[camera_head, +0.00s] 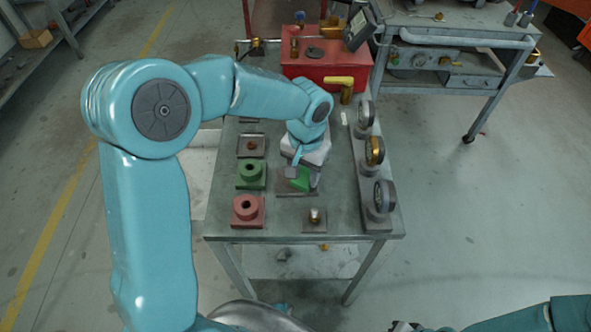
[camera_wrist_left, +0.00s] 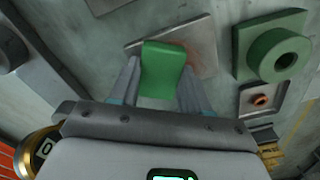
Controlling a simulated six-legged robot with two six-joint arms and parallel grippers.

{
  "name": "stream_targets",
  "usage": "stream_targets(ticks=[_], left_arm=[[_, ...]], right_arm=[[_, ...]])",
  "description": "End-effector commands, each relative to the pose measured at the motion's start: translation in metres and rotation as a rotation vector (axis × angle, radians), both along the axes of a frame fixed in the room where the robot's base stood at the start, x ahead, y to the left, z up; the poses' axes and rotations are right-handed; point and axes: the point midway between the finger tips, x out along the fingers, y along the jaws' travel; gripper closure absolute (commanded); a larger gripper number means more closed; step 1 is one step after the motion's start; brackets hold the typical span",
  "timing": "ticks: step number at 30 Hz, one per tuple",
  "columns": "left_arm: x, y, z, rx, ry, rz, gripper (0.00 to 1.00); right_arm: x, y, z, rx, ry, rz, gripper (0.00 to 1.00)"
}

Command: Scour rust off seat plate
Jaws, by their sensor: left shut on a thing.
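My left gripper (camera_head: 302,174) points down over the middle of the table and is shut on a green scouring pad (camera_head: 301,182). In the left wrist view the pad (camera_wrist_left: 163,66) is gripped between the two grey fingers. The grey seat plate (camera_head: 284,189) lies flat under the pad. In the wrist view the seat plate (camera_wrist_left: 200,33) shows a reddish-brown rust stain beside and partly behind the pad. I cannot tell whether pad and plate touch. My right gripper (camera_head: 405,326) is barely in view at the bottom edge, its jaws unclear.
A green flanged block (camera_head: 250,173) and a red one (camera_head: 248,209) stand left of the plate. A small plate with a metal stud (camera_head: 315,216) lies in front. Several round wheels stand on a rail (camera_head: 376,222) at right. A red toolbox (camera_head: 330,66) is behind.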

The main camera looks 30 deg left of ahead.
Motion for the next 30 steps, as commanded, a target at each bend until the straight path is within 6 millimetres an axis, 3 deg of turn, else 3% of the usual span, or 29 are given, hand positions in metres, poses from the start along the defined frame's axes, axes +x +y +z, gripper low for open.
stream_targets(ticks=[6, 11, 30], left_arm=[[0.010, -0.016, -0.001, -0.001, -0.001, -0.001, 0.78], [0.010, -0.015, -0.001, -0.001, -0.001, 0.001, 0.78], [-0.015, 0.022, -0.005, 0.001, 0.006, 0.001, 0.78]], right_arm=[[0.000, 0.000, 0.002, 0.000, 0.000, 0.000, 1.00], [0.000, 0.000, 0.001, 0.000, 0.000, 0.000, 1.00], [0.000, 0.000, -0.007, 0.000, 0.000, 0.000, 1.00]])
